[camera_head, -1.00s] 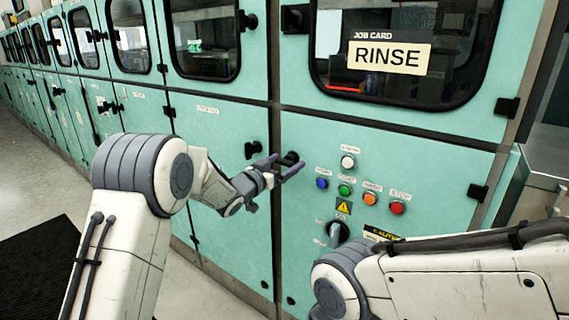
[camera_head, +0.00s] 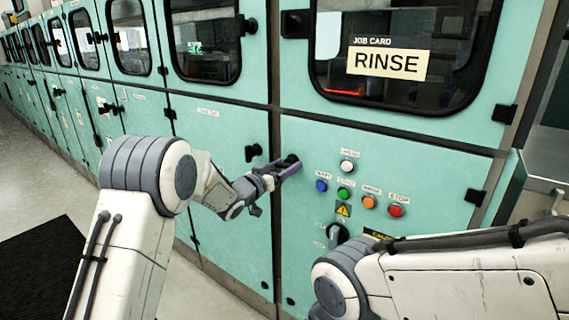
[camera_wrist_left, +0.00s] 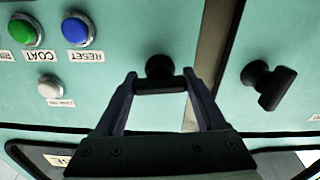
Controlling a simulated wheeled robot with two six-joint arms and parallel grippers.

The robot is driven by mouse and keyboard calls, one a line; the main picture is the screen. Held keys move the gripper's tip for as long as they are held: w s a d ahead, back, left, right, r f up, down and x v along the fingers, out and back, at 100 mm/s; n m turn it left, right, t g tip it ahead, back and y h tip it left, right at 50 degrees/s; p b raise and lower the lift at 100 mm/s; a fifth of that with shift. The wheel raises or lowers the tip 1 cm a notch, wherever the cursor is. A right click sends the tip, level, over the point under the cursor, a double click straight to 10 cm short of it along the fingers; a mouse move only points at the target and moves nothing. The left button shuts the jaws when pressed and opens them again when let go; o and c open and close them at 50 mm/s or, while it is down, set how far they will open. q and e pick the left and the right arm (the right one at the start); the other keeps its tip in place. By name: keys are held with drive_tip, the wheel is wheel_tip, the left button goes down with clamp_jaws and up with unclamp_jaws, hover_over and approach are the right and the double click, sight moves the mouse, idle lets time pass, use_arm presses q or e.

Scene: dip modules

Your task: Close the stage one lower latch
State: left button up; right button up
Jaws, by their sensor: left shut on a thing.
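A black latch (camera_head: 292,158) sits at the upper left of the lower teal panel, under the window with the RINSE card. My left gripper (camera_head: 287,167) reaches it from the left and is shut on its handle. In the left wrist view the latch (camera_wrist_left: 160,82) has its short handle bar lying across between the two fingers (camera_wrist_left: 160,88), which grip its ends. A similar black latch (camera_head: 253,151) on the neighbouring panel to the left is free; it also shows in the left wrist view (camera_wrist_left: 268,84), turned at a slant. My right gripper is out of view.
Close to the right of the held latch are a white button (camera_head: 347,166), a blue button (camera_head: 321,186), a green button (camera_head: 344,193), an orange button (camera_head: 369,201) and a red button (camera_head: 396,210). A rotary switch (camera_head: 337,233) sits below. A dark mat (camera_head: 40,268) lies on the floor.

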use_arm(q)
drive_tip(key=n+p, duration=0.3)
drive_tip(key=shift+r, duration=0.2)
drive_tip(key=n+p, duration=0.3)
drive_tip(key=n, duration=0.2)
drive_tip(key=n+p, duration=0.3)
drive_tip(key=n, duration=0.1)
drive_tip(key=shift+f+n+p, duration=0.15)
drive_tip(key=shift+n+p, duration=0.85)
drive_tip(key=shift+n, duration=1.1)
drive_tip(key=o, duration=1.3)
